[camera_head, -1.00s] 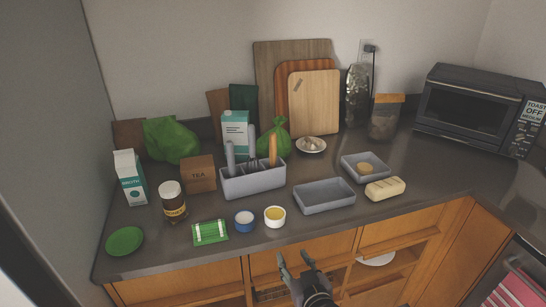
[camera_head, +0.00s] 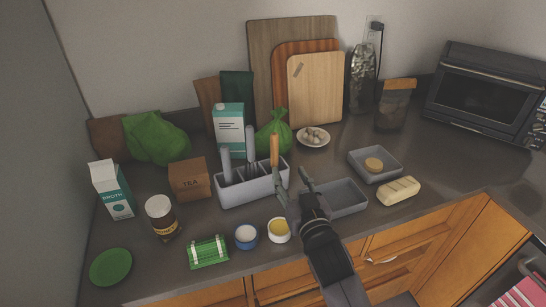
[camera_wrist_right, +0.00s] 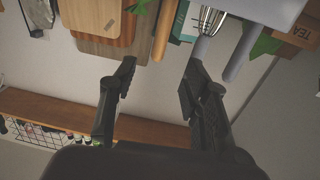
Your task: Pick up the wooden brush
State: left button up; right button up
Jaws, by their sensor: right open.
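The wooden brush shows as an upright wooden handle (camera_head: 274,150) in the right end of the grey utensil holder (camera_head: 252,188); its lower end is hidden inside. In the right wrist view the handle (camera_wrist_right: 164,32) hangs from the top, tilted, beyond the fingertips and roughly between them. My right gripper (camera_head: 292,182) is open and empty in front of the holder's right end, with its left finger overlapping the holder's edge in the head view. The right wrist view shows both fingers (camera_wrist_right: 160,66) spread apart with nothing between them. My left gripper is out of view.
A whisk (camera_head: 251,150) and a grey-handled utensil (camera_head: 226,165) share the holder. A grey tray (camera_head: 346,197) lies right of my gripper. A green bag (camera_head: 274,134) and cutting boards (camera_head: 316,90) are behind.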

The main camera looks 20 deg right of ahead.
jog(key=p, duration=0.1)
send_near(275, 148)
jog(key=w, duration=0.6)
jog(key=shift+d+p, duration=0.2)
jog(key=shift+p, duration=0.15)
jog(key=shift+w+r, duration=0.1)
jog(key=shift+w, duration=0.1)
jog(key=shift+w+p, duration=0.3)
jog(key=shift+w, duration=0.1)
jog(key=w+p, duration=0.1)
jog(key=w, duration=0.2)
jog(key=shift+w, duration=0.6)
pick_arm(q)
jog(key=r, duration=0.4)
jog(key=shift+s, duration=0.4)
pick_arm(e)
jog(key=shift+s, duration=0.1)
jog(key=shift+c, duration=0.6)
grip_shut()
